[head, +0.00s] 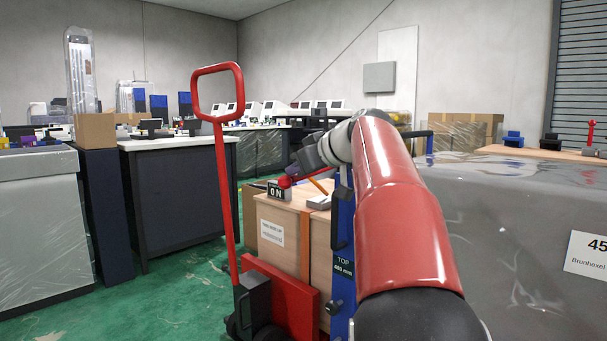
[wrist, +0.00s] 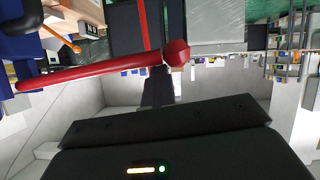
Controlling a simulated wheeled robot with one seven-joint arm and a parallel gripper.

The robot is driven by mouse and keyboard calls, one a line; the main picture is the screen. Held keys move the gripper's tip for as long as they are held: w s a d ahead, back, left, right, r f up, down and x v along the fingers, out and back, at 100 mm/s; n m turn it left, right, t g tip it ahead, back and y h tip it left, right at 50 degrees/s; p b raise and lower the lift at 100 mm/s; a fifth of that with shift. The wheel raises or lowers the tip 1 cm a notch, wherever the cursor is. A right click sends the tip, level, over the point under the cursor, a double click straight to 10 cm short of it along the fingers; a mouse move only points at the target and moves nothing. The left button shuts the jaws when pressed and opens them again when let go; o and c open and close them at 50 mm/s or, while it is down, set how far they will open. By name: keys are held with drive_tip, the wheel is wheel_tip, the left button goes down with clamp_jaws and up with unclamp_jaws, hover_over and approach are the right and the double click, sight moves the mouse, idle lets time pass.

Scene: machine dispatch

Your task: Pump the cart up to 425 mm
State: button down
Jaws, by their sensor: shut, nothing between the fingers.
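The red looped handle (head: 224,150) stands upright on a low red cart base (head: 283,300) at the left of centre in the head view. A blue upright post (head: 342,235) beside it carries a plate reading "TOP 455 mm". A small sign (head: 277,191) reads "0 N".
Wooden boxes (head: 283,235) stand behind the handle. A grey wrapped load (head: 520,235) fills the right. A dark counter (head: 178,190) and a pale wrapped counter (head: 45,230) stand at left, with open green floor (head: 165,300) between them and the cart.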

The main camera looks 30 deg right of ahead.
drive_tip(key=v, duration=0.9)
drive_tip(key=shift+s+a, duration=0.2)
drive_tip(key=shift+a, duration=0.1)
drive_tip(key=shift+f, duration=0.1)
drive_tip(key=s+a+f+m+g+h+p, duration=0.1)
drive_tip(key=s+a+f+g+p, duration=0.1)
drive_tip(key=s+a+f, duration=0.3)
drive_tip(key=s+a+f+m+g+h+p, duration=0.1)
drive_tip(key=s+a+f+p, duration=0.3)
drive_tip(key=s+f, duration=0.7)
drive_tip(key=s+a+f+m+g+h+p, duration=0.1)
drive_tip(key=s+a+f+m+g+p, duration=0.2)
drive_tip(key=s+a+f, duration=0.5)
wheel_tip(320, 180, down, 3)
drive_tip(key=shift+g+h, duration=0.4)
drive_tip(key=shift+s+a, duration=0.1)
